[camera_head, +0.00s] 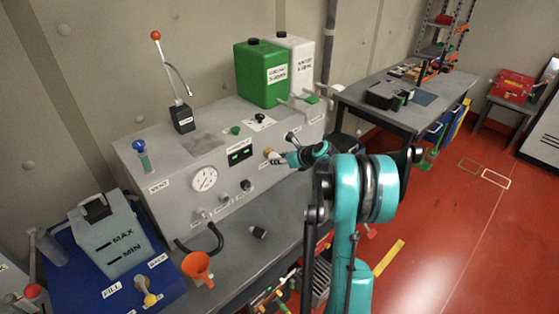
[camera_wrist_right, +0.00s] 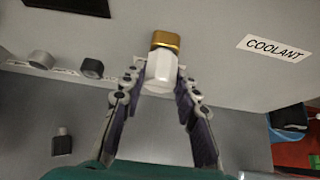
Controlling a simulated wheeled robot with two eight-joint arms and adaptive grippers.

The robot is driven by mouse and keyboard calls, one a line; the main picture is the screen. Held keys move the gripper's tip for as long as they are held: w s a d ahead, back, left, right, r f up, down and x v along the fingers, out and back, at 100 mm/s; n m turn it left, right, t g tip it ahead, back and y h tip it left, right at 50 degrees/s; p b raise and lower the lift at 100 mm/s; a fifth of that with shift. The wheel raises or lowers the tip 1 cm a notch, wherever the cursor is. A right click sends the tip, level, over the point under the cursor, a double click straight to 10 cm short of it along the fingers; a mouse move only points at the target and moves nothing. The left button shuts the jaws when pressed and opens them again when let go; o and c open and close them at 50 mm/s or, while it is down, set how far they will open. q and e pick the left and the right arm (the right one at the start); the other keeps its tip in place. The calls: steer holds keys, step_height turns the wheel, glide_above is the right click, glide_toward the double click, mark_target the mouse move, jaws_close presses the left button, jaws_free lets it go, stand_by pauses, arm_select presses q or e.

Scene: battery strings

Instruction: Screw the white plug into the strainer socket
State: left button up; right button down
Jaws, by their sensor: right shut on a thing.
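The white plug (camera_wrist_right: 160,72) is a hexagonal white piece between the fingertips of my right gripper (camera_wrist_right: 160,84). Its far end meets the brass strainer socket (camera_wrist_right: 165,40) on the grey panel, in line with it; I cannot tell how far it is threaded in. In the head view my right gripper (camera_head: 283,158) reaches the front of the grey console, where the plug and socket are tiny and partly covered by the gripper. My left gripper is not in view.
The grey console (camera_head: 165,205) has a gauge (camera_head: 204,178) and several knobs. A small black part (camera_head: 259,231) and an orange funnel (camera_head: 197,266) are on or above the bench. A green container (camera_head: 262,74) stands on top. A COOLANT label (camera_wrist_right: 275,48) is right of the socket.

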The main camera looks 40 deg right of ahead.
steer(key=shift+d+m+y+b, duration=0.1)
steer(key=shift+m+y+b, duration=0.3)
steer(key=shift+m+y, duration=0.5)
steer(key=shift+d+f+m+y+b, duration=0.1)
steer(key=shift+d+m+y+b, duration=0.05)
steer(key=shift+m+y+b, duration=0.9)
steer(key=c, duration=1.1)
jaws_free()
steer(key=shift+o, duration=0.2)
